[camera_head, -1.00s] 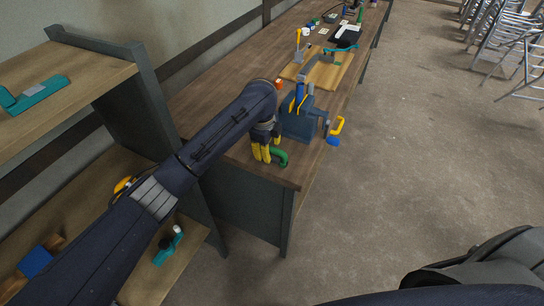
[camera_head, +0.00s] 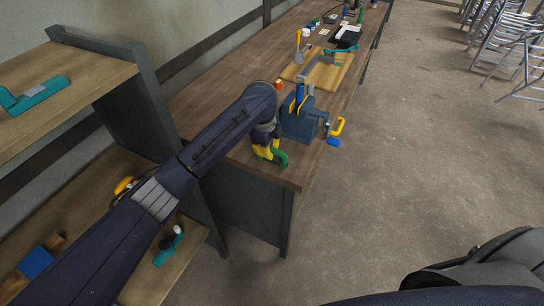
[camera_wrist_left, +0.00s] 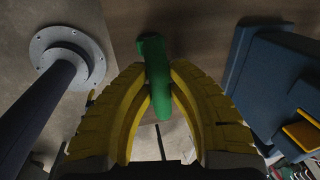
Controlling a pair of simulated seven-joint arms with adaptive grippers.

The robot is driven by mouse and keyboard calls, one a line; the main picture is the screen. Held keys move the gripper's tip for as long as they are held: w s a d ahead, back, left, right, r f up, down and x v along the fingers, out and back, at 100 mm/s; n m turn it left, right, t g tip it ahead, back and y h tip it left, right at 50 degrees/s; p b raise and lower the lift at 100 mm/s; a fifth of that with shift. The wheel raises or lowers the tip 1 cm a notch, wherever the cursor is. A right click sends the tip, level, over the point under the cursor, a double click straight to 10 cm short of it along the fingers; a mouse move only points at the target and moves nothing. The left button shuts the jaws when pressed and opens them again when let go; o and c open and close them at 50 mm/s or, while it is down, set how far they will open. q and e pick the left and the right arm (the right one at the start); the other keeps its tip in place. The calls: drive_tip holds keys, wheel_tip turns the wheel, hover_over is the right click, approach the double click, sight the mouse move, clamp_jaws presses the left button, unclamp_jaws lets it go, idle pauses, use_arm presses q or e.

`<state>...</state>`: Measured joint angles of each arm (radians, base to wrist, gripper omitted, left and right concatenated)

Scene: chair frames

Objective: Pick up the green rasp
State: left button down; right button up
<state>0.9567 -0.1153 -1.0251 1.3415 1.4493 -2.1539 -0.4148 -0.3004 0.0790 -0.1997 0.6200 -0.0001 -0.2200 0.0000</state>
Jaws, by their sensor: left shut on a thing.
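The green rasp (camera_head: 283,157) is at the near end of the workbench in the head view; only its green handle part shows clearly. In the left wrist view the green rasp (camera_wrist_left: 154,62) lies between the yellow fingers, which touch it on both sides. My left gripper (camera_head: 268,152) is shut on it, close to the bench top. I cannot tell whether the rasp is clear of the bench. My right gripper is not in view.
A blue tool holder (camera_head: 299,122) stands close to the right of the left gripper; it also shows in the left wrist view (camera_wrist_left: 262,75). A yellow-handled tool (camera_head: 337,127) hangs at its right side. A wooden board (camera_head: 330,75) lies farther back. Shelves (camera_head: 75,75) stand at left.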

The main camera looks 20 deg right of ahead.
use_arm(q)
drive_tip(key=shift+r, duration=0.15)
wheel_tip(320, 180, up, 10)
drive_tip(key=shift+f, duration=0.1)
idle(0.5)
drive_tip(key=c, duration=2)
unclamp_jaws()
clamp_jaws()
